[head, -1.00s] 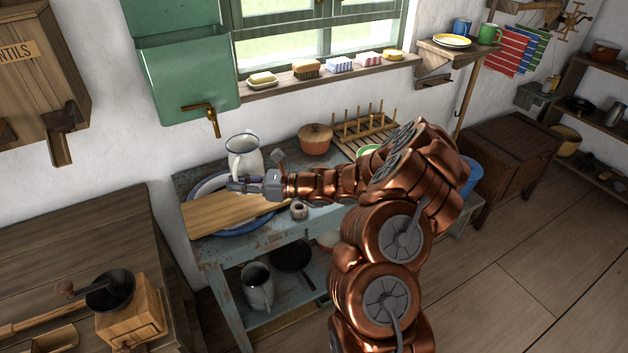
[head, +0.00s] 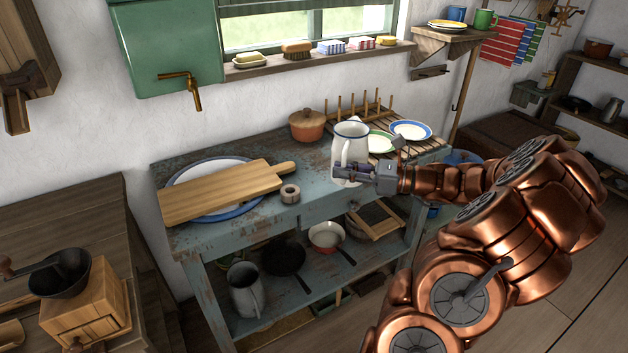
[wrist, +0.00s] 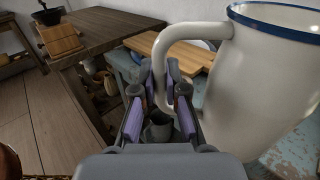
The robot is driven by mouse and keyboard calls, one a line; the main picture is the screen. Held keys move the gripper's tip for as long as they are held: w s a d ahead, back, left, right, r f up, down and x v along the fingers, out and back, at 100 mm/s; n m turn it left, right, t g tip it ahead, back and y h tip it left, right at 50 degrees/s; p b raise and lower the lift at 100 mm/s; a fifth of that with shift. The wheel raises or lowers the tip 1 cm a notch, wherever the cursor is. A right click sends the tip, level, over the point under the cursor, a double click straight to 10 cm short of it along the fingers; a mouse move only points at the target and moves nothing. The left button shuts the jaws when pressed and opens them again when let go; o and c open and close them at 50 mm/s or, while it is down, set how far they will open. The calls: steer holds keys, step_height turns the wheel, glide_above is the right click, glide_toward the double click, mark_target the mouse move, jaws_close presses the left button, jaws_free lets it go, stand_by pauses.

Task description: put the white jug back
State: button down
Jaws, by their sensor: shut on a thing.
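The white jug (head: 349,143) has a dark blue rim and a white handle on its left side. It is upright at the front right of the blue worn table (head: 318,190), in front of the plate rack. My gripper (head: 348,171) is shut on the jug's handle. In the wrist view, the jug (wrist: 262,85) fills the right side, and the handle runs down between the fingers of my gripper (wrist: 162,105). I cannot tell whether the jug's base touches the table top.
A wooden board (head: 220,191) lies across a blue-rimmed basin (head: 252,211) on the left. A small ring-shaped object (head: 290,194) and a lidded brown pot (head: 307,125) stand on the table. Plates (head: 410,130) are beside the jug. A grey jug (head: 245,290) stands on the lower shelf.

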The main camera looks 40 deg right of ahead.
steer(key=shift+w+a+f+p, duration=0.2)
steer(key=shift+w+f, duration=0.65)
steer(key=shift+w, duration=1.65)
steer(key=shift+w+a+f+p, duration=0.2)
steer(key=shift+w+f, duration=0.7)
steer(key=shift+w, duration=1.55)
steer(key=shift+w+f+p, duration=0.25)
steer(key=shift+w+f, duration=0.6)
steer(key=shift+w, duration=1.65)
steer(key=shift+f, duration=0.1)
steer(key=c, duration=1.2)
jaws_free()
